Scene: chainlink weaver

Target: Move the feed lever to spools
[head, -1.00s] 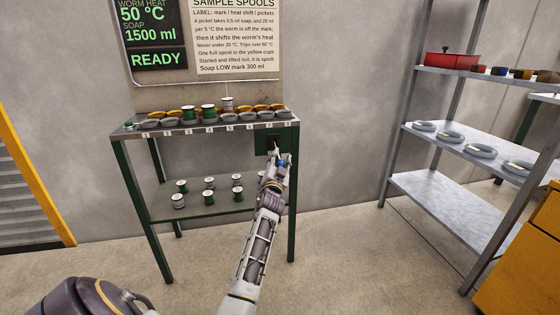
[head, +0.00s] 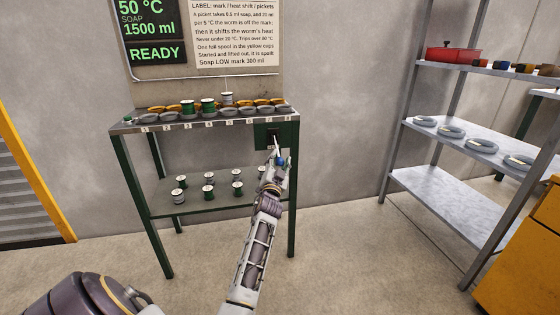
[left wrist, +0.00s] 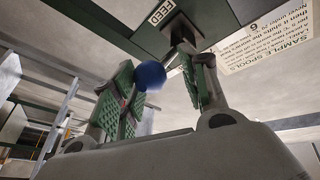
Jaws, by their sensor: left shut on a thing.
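The feed lever comes out of a dark green box (head: 267,132) under the right end of the bench top. Its blue knob (head: 281,160) shows at my left gripper (head: 277,163) in the head view. In the left wrist view the blue knob (left wrist: 150,75) is at the fingers of my left gripper (left wrist: 160,92), below the FEED label (left wrist: 160,12). The gripper is shut on the lever's knob end; the exact contact is partly hidden. My right gripper is not in view.
The green bench (head: 122,128) carries grey and yellow cups and several spools on top, with more spools on its lower shelf (head: 215,206). A metal rack (head: 428,200) stands at right with rings and a red pot (head: 452,55). A yellow cabinet (head: 520,260) is at lower right.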

